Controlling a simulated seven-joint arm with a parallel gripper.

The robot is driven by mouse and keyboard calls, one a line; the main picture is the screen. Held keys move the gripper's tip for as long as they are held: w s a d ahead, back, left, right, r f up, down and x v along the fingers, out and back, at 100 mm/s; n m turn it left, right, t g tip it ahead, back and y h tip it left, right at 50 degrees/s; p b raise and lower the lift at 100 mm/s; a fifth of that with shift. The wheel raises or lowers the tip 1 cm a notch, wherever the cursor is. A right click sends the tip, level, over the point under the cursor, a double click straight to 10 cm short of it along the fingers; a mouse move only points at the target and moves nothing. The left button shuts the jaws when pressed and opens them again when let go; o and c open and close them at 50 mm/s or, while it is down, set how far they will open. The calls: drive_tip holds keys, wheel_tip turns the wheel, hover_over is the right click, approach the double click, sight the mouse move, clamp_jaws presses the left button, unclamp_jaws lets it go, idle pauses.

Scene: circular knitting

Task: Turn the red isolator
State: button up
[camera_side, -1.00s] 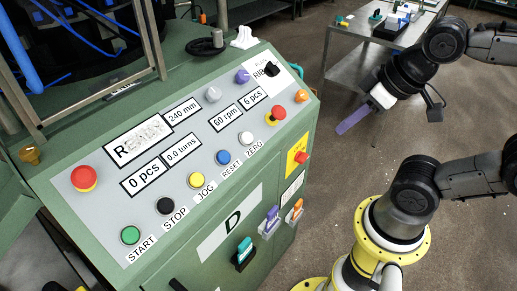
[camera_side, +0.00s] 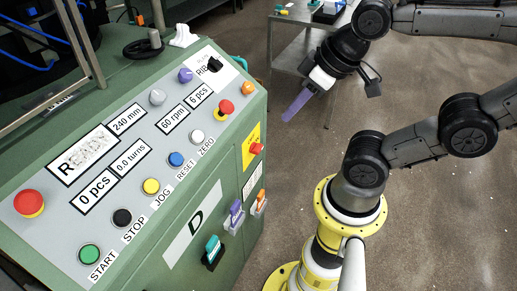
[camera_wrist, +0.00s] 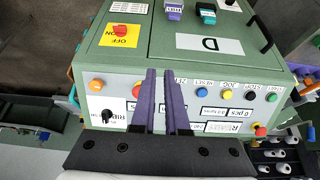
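The red isolator (camera_side: 257,149) is a red rotary knob on a yellow plate on the green cabinet's right side face. In the wrist view the isolator (camera_wrist: 120,31) is at the upper left, on its yellow plate marked ON and OFF, which appears upside down. My gripper (camera_side: 286,114) has purple fingers and is in the air to the right of the cabinet, above and apart from the isolator. In the wrist view my gripper (camera_wrist: 160,72) shows its two fingers with an empty gap between them.
The sloped control panel (camera_side: 112,147) carries several coloured buttons. A red emergency button (camera_side: 226,106) and an orange one (camera_side: 249,88) sit near the isolator. Purple (camera_side: 235,214) and teal (camera_side: 212,249) holders stick out below.

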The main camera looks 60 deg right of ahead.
drive_tip(key=shift+o, duration=1.2)
drive_tip(key=shift+w+m, duration=0.1)
drive_tip(key=shift+m, duration=0.3)
drive_tip(key=shift+o, duration=1.2)
drive_tip(key=shift+w+a+r+m, duration=0.15)
drive_tip(key=shift+w+a+m, duration=0.1)
drive_tip(key=shift+m, duration=0.45)
drive_tip(key=o, duration=0.6)
drive_tip(key=w+m, duration=0.1)
drive_tip(key=m, duration=0.1)
drive_tip(key=w+a+m+y, duration=0.1)
drive_tip(key=m, duration=0.2)
drive_tip(key=w+m+t, duration=0.1)
drive_tip(key=m, duration=0.2)
drive_tip(key=shift+w+a, duration=0.25)
drive_tip(key=shift+a, duration=0.1)
drive_tip(key=m, duration=2.1)
hover_over(259, 148)
drive_tip(key=s+a, duration=0.3)
drive_tip(key=a, duration=0.3)
wheel_tip(259, 148, down, 9)
drive_tip(key=s+d+f+m+g+h, duration=0.1)
drive_tip(key=s+d+f+m+g, duration=0.15)
drive_tip(key=d+f+m, duration=0.3)
drive_tip(key=shift+n, duration=0.35)
drive_tip(key=shift+d+x, duration=0.2)
drive_tip(key=shift+x, duration=3.1)
drive_tip(key=shift+d+x, duration=0.15)
drive_tip(key=shift+x, duration=3.2)
